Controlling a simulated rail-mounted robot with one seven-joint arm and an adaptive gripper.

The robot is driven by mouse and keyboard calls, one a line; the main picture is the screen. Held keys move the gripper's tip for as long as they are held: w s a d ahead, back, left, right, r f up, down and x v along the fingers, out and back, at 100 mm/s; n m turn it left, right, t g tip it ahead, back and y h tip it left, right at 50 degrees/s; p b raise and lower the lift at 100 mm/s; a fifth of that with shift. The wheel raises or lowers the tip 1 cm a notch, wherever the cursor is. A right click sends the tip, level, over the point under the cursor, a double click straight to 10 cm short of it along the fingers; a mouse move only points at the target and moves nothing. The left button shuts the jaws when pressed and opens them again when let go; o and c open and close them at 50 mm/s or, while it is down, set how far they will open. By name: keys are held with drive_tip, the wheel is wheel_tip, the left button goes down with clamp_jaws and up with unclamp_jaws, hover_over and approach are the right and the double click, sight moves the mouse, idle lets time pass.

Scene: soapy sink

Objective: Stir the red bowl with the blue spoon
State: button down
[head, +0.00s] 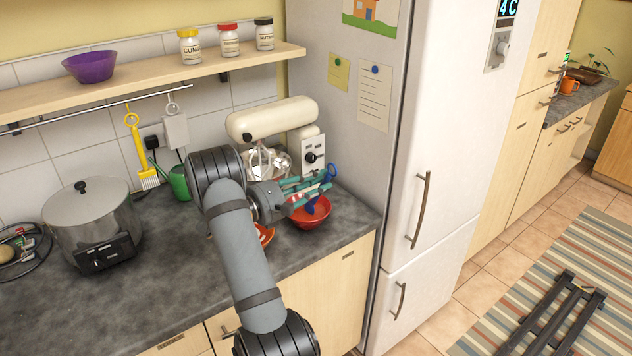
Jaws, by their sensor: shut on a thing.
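The red bowl (318,220) stands on the dark counter near its right end, close to the fridge. My gripper (322,183) is above the bowl, with its teal fingers pointing right, and is shut on the blue spoon (311,206). The spoon is tilted: its upper end shows just past the fingertips and its lower end is down at the bowl's opening. The fingers hide the middle of the spoon. I cannot tell whether its tip touches the inside of the bowl.
An orange-red dish (265,235) sits left of the bowl, partly hidden by my arm. A cream stand mixer (272,117) is behind the gripper. The fridge (395,150) walls off the right side. A large pot (92,225) stands at left. Bare counter (170,270) lies between.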

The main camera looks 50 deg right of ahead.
sight(332, 163)
drive_tip(key=shift+w+a, duration=0.15)
drive_tip(key=shift+a, duration=0.05)
drive_tip(key=s+r+p, duration=0.3)
drive_tip(key=r+p, duration=0.1)
drive_tip(key=r, duration=0.2)
drive_tip(key=shift+a, duration=0.45)
idle(0.4)
drive_tip(key=shift+s+r+p, duration=0.1)
drive_tip(key=shift+r+p, duration=0.7)
drive_tip(key=shift+r, duration=0.15)
